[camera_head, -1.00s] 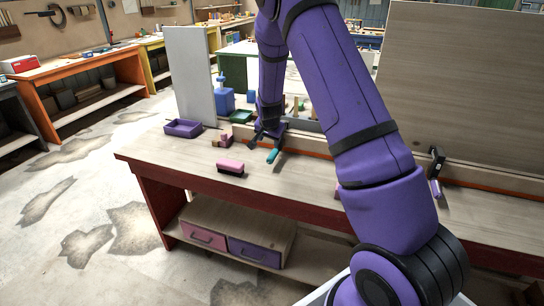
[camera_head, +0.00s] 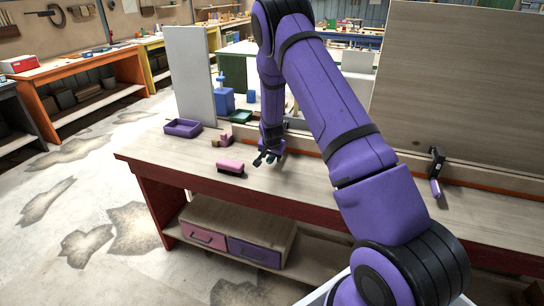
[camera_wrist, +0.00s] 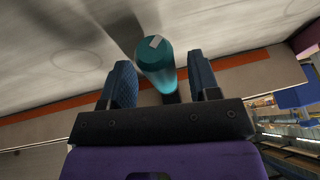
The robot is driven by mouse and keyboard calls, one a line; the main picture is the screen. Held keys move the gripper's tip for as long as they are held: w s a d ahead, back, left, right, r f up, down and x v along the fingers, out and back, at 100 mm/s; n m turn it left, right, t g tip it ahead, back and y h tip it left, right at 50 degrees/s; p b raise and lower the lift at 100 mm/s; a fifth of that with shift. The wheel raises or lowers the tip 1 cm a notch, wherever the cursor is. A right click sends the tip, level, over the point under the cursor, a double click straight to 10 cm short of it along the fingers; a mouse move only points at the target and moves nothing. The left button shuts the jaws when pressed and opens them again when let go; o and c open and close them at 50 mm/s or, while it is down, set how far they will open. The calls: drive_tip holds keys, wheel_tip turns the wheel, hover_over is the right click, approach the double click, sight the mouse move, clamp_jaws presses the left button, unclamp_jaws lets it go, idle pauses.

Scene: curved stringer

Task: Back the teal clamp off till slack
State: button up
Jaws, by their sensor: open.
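The teal clamp handle (camera_wrist: 155,62) shows in the wrist view as a rounded teal cylinder with a pale mark on its end. It lies between the two blue padded fingers of my gripper (camera_wrist: 165,85), with a gap on each side. My gripper is open around the handle. In the head view my gripper (camera_head: 268,158) is low over the bench, and only a small bit of teal (camera_head: 272,157) shows there. The rest of that clamp is hidden behind my gripper and arm.
A pink-topped brush (camera_head: 230,167) lies left of my gripper on the bench (camera_head: 190,162). A purple tray (camera_head: 183,128) sits farther left. Another clamp with a purple handle (camera_head: 435,188) is at right on the wooden strip. A tall pale panel (camera_head: 190,75) stands behind.

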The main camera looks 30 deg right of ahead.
drive_tip(key=c, duration=0.9)
drive_tip(key=shift+w+g, duration=0.15)
drive_tip(key=shift+g, duration=0.15)
drive_tip(key=shift+a+g+h, duration=0.15)
drive_tip(key=shift+g+h, duration=0.15)
drive_tip(key=shift+h, duration=0.2)
drive_tip(key=shift+w+n+g+h, duration=0.2)
drive_tip(key=shift+n+g+h, duration=0.5)
drive_tip(key=shift+g+h, duration=0.8)
drive_tip(key=shift+g, duration=0.3)
drive_tip(key=o, duration=0.9)
